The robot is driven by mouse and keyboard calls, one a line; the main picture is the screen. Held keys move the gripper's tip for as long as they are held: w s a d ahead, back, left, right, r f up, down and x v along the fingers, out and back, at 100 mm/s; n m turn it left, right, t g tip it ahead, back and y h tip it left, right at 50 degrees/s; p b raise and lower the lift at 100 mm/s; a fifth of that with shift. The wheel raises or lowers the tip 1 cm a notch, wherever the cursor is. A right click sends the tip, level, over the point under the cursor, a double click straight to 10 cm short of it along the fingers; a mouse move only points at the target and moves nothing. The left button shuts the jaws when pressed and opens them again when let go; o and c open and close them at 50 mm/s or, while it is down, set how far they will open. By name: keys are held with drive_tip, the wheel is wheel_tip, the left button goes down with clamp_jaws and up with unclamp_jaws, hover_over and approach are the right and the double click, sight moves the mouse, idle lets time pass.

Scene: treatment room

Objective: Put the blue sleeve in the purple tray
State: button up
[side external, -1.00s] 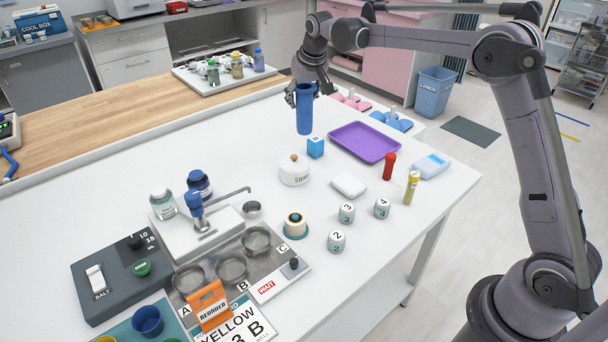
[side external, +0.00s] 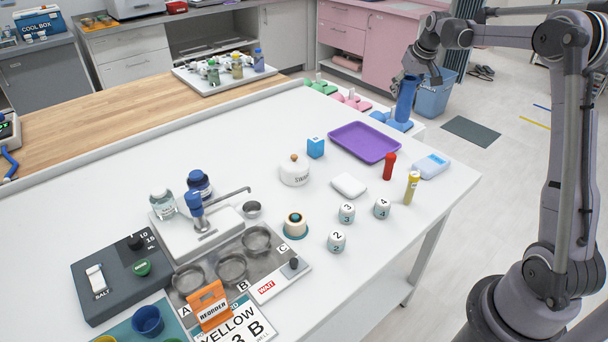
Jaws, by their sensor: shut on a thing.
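The blue sleeve (side external: 405,103) is a tall dark-blue cylinder at the upper right in the side external view. My gripper (side external: 411,80) is shut on its upper end and holds it nearly upright, slightly tilted. The purple tray (side external: 364,142) lies flat and empty on the white table. In the picture the sleeve is above and right of the tray, in front of a blue footed item (side external: 388,119) beyond the table's edge. I cannot tell its exact height or whether it touches anything.
Near the tray are a blue cube (side external: 315,148), a red cylinder (side external: 389,166), a yellow tube (side external: 411,187), a pale blue packet (side external: 431,166) and a white soap-like block (side external: 348,185). The table's left middle is clear.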

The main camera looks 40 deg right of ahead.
drive_tip(key=shift+w+a+f, duration=1)
drive_tip(key=shift+w+f, duration=0.45)
drive_tip(key=shift+f, duration=0.25)
drive_tip(key=shift+w+a+f, duration=0.95)
drive_tip(key=shift+w+f, duration=0.5)
drive_tip(key=shift+f, duration=0.25)
drive_tip(key=shift+w+a+f, duration=1)
drive_tip(key=shift+w+f, duration=0.45)
drive_tip(key=shift+f, duration=0.25)
drive_tip(key=shift+f, duration=0.15)
drive_tip(key=o, duration=1.2)
